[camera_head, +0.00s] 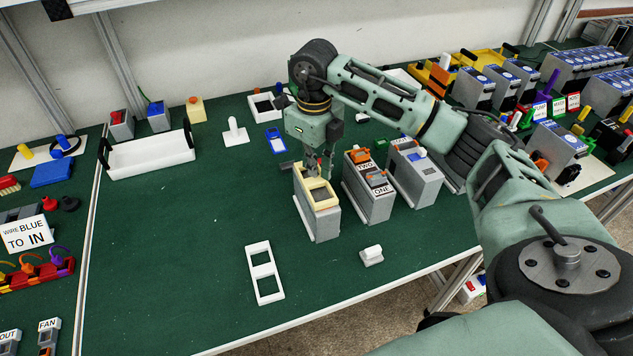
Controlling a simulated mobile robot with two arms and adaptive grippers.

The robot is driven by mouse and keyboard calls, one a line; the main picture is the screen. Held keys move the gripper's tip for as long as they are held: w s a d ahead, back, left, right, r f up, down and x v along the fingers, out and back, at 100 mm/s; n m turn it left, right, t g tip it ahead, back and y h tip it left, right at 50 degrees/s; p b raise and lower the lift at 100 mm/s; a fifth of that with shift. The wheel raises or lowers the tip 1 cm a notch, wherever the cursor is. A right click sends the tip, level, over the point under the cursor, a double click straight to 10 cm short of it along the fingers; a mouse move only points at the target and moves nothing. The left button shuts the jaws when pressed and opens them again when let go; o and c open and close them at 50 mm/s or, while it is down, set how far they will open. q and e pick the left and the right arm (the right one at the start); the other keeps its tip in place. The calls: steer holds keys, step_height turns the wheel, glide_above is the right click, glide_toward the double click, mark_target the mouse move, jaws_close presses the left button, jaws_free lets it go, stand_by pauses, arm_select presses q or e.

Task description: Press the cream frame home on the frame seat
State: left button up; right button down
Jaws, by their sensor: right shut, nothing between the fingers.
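The cream frame (325,204) lies on top of a grey upright housing (318,222) in the middle of the bench, where the frame seat appears to be. The frame's near end and sides show, with a dark opening inside. My right gripper (319,170) points down over the frame's far part, fingers shut and empty, at or just above it. I cannot tell whether the fingertips touch the frame or whether it sits fully down. The fingers hide part of the far end. My left gripper is not in view.
Two more grey housings stand close to the right, one labelled ONE and TWO (372,192), the other with a blue part (417,172). A white two-opening frame (265,272) and a small white piece (372,256) lie in front. A white tray (148,154) stands left. Green mat between is clear.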

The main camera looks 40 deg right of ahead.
mark_target(315, 180)
steer(key=shift+f+b, duration=0.9)
steer(key=shift+f, duration=0.35)
stand_by(0.7)
steer(key=shift+r+p, duration=2.35)
steer(key=shift+r, duration=1.25)
steer(key=shift+f, duration=0.1)
